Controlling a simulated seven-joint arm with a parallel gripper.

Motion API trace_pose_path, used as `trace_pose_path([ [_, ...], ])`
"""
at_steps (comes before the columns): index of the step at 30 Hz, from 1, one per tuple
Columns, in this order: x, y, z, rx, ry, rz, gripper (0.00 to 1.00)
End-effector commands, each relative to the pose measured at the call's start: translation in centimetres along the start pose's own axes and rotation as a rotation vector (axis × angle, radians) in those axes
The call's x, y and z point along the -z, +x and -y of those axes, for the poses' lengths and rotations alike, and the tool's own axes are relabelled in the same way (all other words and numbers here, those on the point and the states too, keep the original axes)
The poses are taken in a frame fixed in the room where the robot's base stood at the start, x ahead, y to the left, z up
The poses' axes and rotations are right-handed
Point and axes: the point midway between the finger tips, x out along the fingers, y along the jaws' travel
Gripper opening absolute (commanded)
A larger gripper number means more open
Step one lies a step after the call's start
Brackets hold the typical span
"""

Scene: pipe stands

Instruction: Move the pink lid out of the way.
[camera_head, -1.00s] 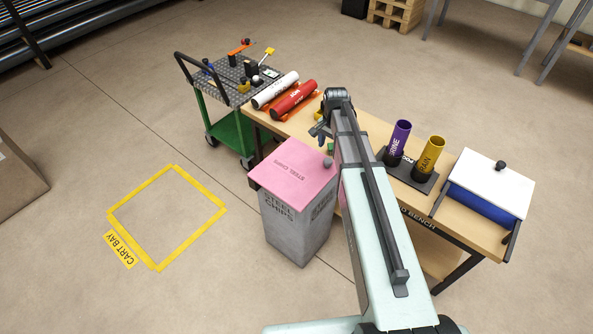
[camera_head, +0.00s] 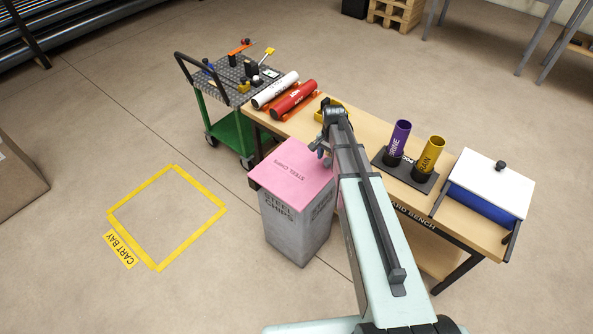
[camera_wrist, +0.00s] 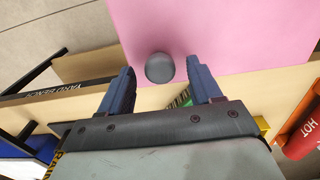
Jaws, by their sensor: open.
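The pink lid (camera_head: 293,174) lies flat on the grey steel chips bin (camera_head: 298,232), which stands on the floor in front of the bench. Its round dark knob (camera_wrist: 159,68) shows near the lid's edge in the wrist view. My gripper (camera_head: 322,152) is over the lid's right back corner and hides the knob in the head view. In the wrist view my gripper (camera_wrist: 165,82) is open, its blue fingers on either side of the knob in the picture, with the knob slightly beyond the tips. I cannot tell the height gap.
The wooden bench (camera_head: 375,130) holds a white pipe (camera_head: 275,90), a red pipe (camera_head: 294,100), upright purple (camera_head: 399,138) and yellow (camera_head: 429,155) pipes, and a white-lidded blue box (camera_head: 490,185). A green cart (camera_head: 232,130) stands behind left. The taped cart bay (camera_head: 168,215) is empty.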

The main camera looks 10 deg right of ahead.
Motion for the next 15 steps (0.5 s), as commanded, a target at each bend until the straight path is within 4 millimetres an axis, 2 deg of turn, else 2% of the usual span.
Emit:
trace_pose_path([
  [2,0.00,-0.01,0.00,0.000,0.000,0.000,0.62],
  [12,0.00,-0.02,0.00,0.000,0.000,0.000,0.29],
  [15,0.00,-0.02,-0.01,0.000,0.000,0.000,0.27],
])
